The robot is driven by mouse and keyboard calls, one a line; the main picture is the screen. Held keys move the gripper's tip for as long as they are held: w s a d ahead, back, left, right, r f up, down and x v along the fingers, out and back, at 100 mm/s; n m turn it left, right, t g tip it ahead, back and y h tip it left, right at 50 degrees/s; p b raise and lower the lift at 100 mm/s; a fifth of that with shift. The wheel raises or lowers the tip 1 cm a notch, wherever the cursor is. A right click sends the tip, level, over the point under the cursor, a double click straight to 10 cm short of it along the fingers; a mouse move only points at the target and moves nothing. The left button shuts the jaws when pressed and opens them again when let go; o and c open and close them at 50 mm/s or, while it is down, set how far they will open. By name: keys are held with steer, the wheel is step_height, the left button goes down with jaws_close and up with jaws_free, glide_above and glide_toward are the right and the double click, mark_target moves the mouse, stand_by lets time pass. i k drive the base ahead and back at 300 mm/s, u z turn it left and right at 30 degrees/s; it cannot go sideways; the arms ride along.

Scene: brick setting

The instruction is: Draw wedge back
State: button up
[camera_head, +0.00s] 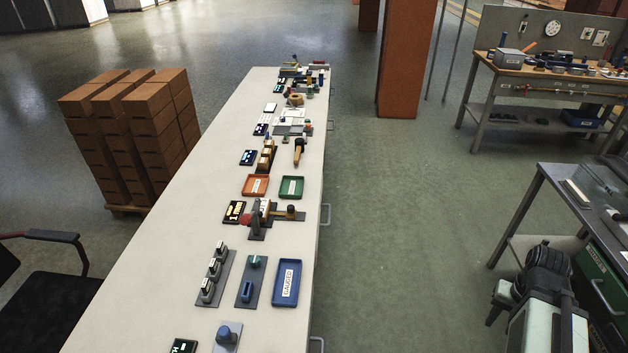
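A small fixture stands about midway along the long pale bench. It has a red part (256,217), a pale lettered block (265,206) and a flat tan bar (279,214) pointing right along a dark base plate. A dark knob (291,210) stands on the bar. The bar looks like the wedge, its left end at or under the block; the contact is too small to tell. A black display (234,212) with orange marks lies left of the fixture. I make out no gripper fingers; a dark and white machine at the lower right seems to be my arm, well away from the fixture.
The long bench (130,290) also holds a blue tray (287,283), an orange tray (255,185), a green tray (291,187) and several small fixtures. Drawer handles stick out on its right side. Green floor (400,220) is clear between it and the right-hand workbenches.

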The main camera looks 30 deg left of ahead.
mark_target(290, 213)
steer(key=i, duration=1.7)
steer(key=u, duration=4.4)
